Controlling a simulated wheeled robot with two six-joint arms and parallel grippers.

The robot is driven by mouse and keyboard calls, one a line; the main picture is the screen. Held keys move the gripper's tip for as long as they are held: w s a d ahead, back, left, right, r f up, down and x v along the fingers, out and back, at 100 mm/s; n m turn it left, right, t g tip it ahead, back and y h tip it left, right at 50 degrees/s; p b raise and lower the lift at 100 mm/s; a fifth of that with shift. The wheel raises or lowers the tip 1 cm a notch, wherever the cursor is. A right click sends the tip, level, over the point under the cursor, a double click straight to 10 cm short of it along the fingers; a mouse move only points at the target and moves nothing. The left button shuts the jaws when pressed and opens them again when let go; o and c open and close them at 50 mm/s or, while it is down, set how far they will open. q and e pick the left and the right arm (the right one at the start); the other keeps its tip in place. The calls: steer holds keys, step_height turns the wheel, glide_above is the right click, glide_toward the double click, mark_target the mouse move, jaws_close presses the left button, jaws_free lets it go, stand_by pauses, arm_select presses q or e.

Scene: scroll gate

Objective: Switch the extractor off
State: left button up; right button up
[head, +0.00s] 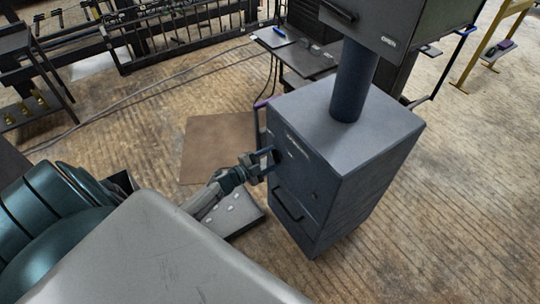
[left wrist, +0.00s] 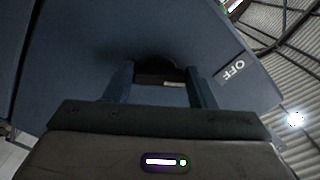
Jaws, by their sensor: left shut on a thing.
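The extractor is a dark blue-grey cabinet (head: 345,165) with a thick round column (head: 353,82) rising from its top. My left gripper (head: 270,161) is at the upper part of the cabinet's left-facing side, shut on a small dark knob (head: 277,156). In the left wrist view, the two fingers of my left gripper (left wrist: 160,88) stand on either side of the black round knob (left wrist: 158,70). A white "OFF" label (left wrist: 231,70) shows on the panel to the right of the knob. The knob's pointer cannot be made out. My right gripper is not in view.
A drawer-like handle (head: 287,205) sits lower on the same side. A box marked "OPEN" (head: 400,28) is atop the column. A flat grey panel (head: 238,215) and a brown mat (head: 215,145) lie on the floor nearby. A dark bench (head: 300,55) stands behind.

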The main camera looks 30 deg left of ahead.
arm_select(q)
steer(key=shift+n, duration=0.4)
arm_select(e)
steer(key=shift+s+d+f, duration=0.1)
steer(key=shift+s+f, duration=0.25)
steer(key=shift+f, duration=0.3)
arm_select(q)
steer(key=o, duration=1)
steer(key=shift+c, duration=0.2)
steer(key=shift+s, duration=0.15)
steer(key=v, duration=1)
steer(key=shift+s+a+f+b, duration=0.1)
steer(key=shift+s+a+b, duration=0.1)
steer(key=shift+b, duration=0.15)
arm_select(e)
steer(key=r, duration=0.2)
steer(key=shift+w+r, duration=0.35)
